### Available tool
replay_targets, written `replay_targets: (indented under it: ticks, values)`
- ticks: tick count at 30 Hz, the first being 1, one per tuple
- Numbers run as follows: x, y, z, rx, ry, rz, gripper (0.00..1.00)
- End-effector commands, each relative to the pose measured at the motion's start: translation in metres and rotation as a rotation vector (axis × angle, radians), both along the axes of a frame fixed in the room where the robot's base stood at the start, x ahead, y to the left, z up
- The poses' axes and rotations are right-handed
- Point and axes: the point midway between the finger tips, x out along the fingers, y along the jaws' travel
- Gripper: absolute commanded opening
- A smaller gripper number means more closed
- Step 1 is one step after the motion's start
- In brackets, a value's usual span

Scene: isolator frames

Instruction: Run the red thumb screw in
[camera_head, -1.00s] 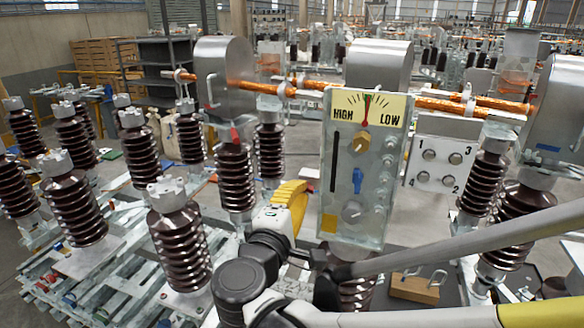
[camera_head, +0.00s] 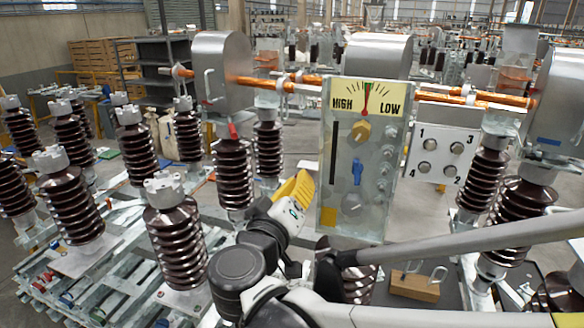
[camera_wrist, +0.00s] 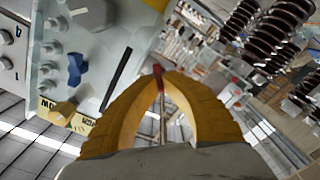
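My gripper (camera_head: 308,182) has yellow fingers and stands in front of the lower left edge of the gauge panel (camera_head: 327,215). In the wrist view the gripper's fingers (camera_wrist: 160,76) arch close together at the tips. A small red piece (camera_wrist: 158,71) with a thin stem shows between the tips there. I cannot tell whether the fingers grip it or it lies beyond them. No red thumb screw shows clearly in the head view. A red piece (camera_head: 233,131) sits above a brown insulator left of the panel, and I cannot tell whether it is the same one.
The panel carries a yellow knob (camera_head: 362,131), a blue handle (camera_head: 357,172) and a HIGH-LOW dial (camera_head: 367,100). A plate numbered 1 to 4 (camera_head: 439,151) is on its right. Ribbed brown insulators (camera_head: 176,245) stand close on the left. A wooden block (camera_head: 414,287) lies at lower right.

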Motion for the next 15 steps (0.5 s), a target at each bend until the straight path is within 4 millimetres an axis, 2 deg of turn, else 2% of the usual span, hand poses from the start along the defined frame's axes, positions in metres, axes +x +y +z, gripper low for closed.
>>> replay_targets:
  ticks: [15]
  values:
    - [0.0002,-0.0014,0.0038,0.399,-0.151,0.002,0.0]
